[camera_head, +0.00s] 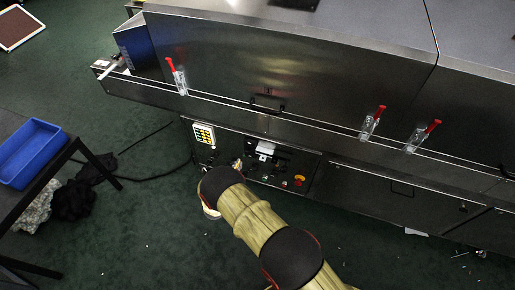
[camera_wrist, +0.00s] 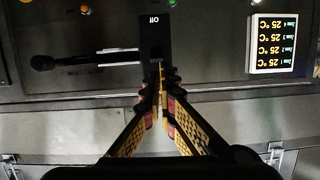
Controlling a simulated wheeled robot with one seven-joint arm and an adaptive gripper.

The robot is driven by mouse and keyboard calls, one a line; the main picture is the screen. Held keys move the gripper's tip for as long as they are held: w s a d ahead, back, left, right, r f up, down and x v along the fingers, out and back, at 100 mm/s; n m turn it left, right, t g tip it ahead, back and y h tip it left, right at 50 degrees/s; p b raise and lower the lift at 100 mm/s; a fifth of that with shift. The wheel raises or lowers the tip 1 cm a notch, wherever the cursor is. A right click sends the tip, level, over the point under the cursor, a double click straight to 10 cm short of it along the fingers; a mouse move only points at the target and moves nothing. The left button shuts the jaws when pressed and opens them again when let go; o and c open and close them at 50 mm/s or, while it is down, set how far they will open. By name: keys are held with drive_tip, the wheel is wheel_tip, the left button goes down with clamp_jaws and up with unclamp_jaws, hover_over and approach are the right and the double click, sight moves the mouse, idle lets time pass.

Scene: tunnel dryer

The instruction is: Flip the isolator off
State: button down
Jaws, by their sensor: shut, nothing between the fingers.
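The isolator (camera_wrist: 152,22) shows in the wrist view as a black block near the top centre, with an upside-down "off" marking. A black bar with a rounded end (camera_wrist: 42,62) reaches out to its left, with two thin pale strips beside it. I cannot tell whether the bar belongs to the isolator. My gripper (camera_wrist: 160,78) is shut and empty, its fingertips at the lower edge of the block in the picture. I cannot tell whether they touch it. In the head view my arm hides most of the gripper in front of the control panel (camera_head: 230,152).
A lit temperature display (camera_wrist: 276,43) is right of the isolator in the wrist view. A yellow and red knob (camera_head: 299,180) is on the panel's right. The steel dryer (camera_head: 300,60) carries several red-handled clamps (camera_head: 178,76). A blue bin (camera_head: 30,153) is at left; green floor lies between.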

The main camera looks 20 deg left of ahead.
drive_tip(key=shift+w+d+r+t, duration=0.1)
drive_tip(key=shift+d+r+t, duration=0.15)
drive_tip(key=shift+r, duration=0.3)
drive_tip(key=shift+w+d+r+t, duration=0.1)
drive_tip(key=shift+r+t, duration=0.15)
drive_tip(key=shift+r, duration=0.25)
drive_tip(key=shift+w, duration=0.1)
drive_tip(key=b, duration=0.4)
approach(249, 144)
drive_tip(key=w, duration=0.2)
drive_tip(key=w+f, duration=0.1)
drive_tip(key=w, duration=0.1)
drive_tip(key=shift+w+d, duration=0.25)
drive_tip(key=shift+w, duration=0.75)
